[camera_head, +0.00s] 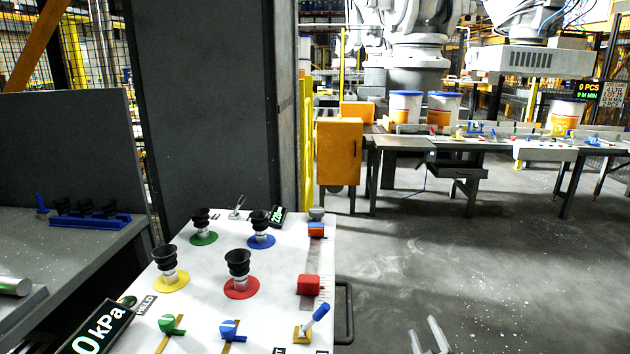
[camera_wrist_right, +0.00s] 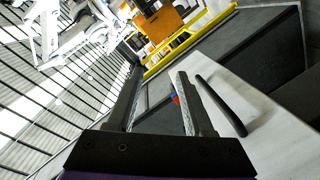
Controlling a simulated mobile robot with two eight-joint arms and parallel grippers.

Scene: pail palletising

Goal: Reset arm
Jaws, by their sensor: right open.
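My right gripper (camera_head: 424,328) shows at the bottom edge of the head view, in front of the floor and to the right of the white control panel (camera_head: 205,275). Only its two pale fingers show there. In the right wrist view the right gripper (camera_wrist_right: 158,82) has its fingers apart with nothing between them. A dark handle (camera_wrist_right: 222,105) at the panel's side lies just right of the fingers in that view and appears apart from them. My left gripper is not in view.
The panel bears black suction cups (camera_head: 239,262) on coloured discs, a blue-tipped lever (camera_head: 316,316), red sliders (camera_head: 308,285) and a kPa display (camera_head: 97,330). A grey bench (camera_head: 90,255) stands left. Pails (camera_head: 405,107) stand on far tables. Floor (camera_head: 440,255) on the right is open.

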